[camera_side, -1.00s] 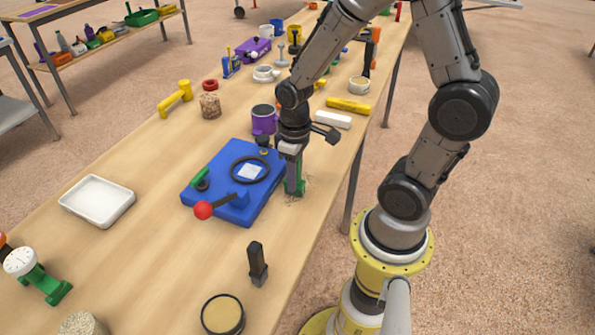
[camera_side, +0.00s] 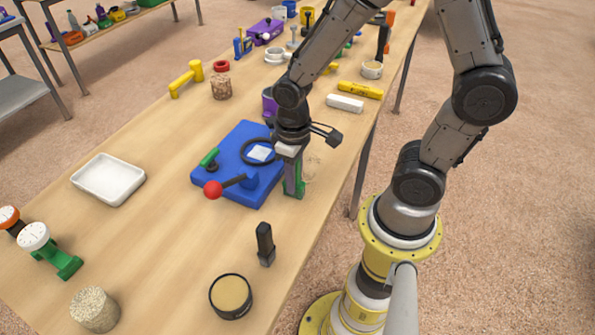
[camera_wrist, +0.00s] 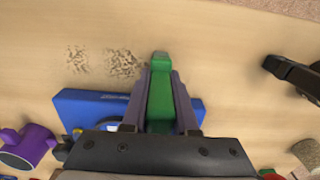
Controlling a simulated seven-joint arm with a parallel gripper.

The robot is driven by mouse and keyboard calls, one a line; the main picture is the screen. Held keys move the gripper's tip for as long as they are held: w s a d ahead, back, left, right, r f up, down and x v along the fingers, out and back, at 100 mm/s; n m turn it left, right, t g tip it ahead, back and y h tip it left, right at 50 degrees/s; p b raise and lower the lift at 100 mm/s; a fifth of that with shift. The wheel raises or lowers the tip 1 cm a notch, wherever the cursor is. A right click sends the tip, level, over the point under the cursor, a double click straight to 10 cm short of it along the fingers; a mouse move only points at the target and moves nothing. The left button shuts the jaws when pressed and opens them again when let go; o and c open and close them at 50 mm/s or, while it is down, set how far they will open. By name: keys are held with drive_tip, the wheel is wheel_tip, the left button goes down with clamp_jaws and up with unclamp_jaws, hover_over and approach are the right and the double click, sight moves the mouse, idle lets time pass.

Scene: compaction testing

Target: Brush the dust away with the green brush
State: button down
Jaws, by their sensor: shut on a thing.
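My gripper (camera_side: 292,172) is shut on the green brush (camera_side: 297,193), which points down at the table beside the right edge of the blue device. In the wrist view the brush (camera_wrist: 160,98) sits between the two fingers of my gripper (camera_wrist: 160,78). The dust (camera_side: 312,168) lies on the wood behind and to the right of the brush in the side view. In the wrist view it shows as two speckled patches, one dust patch (camera_wrist: 122,64) close left of the brush tip and another (camera_wrist: 77,60) farther left. The brush looks clear of both. Whether its bristles touch the table is unclear.
The blue device (camera_side: 226,185) with a red-knobbed lever stands left of the brush. A dark upright tool (camera_side: 265,245) and a round tin (camera_side: 231,296) stand nearer the camera. A white block (camera_side: 345,103) lies behind. The table's right edge is close to the dust.

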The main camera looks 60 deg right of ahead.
drive_tip(key=shift+d, duration=2.1)
drive_tip(key=shift+s+d+f, duration=0.1)
drive_tip(key=shift+s+d, duration=0.15)
drive_tip(key=shift+d, duration=1.25)
drive_tip(key=shift+s+d, duration=0.2)
drive_tip(key=shift+d, duration=1.25)
drive_tip(key=shift+s+d, duration=0.1)
drive_tip(key=shift+d, duration=2.6)
drive_tip(key=shift+a, duration=3.2)
drive_tip(key=shift+s+a+f, duration=0.15)
drive_tip(key=shift+a, duration=0.8)
drive_tip(key=shift+s+a, duration=0.1)
drive_tip(key=shift+a, duration=1.7)
drive_tip(key=shift+w+a+r, duration=0.1)
drive_tip(key=shift+a+r, duration=0.05)
drive_tip(key=shift+a, duration=0.8)
drive_tip(key=shift+w+a+r, duration=0.1)
drive_tip(key=shift+a, duration=0.8)
drive_tip(key=shift+w+d, duration=0.1)
drive_tip(key=shift+d, duration=2.05)
drive_tip(key=shift+d+f, duration=0.15)
drive_tip(key=shift+d, duration=1.8)
drive_tip(key=shift+d+r, duration=0.2)
drive_tip(key=shift+d, duration=3.5)
drive_tip(key=shift+w+a+f, duration=0.1)
drive_tip(key=shift+w+a, duration=0.1)
drive_tip(key=shift+a, duration=1.8)
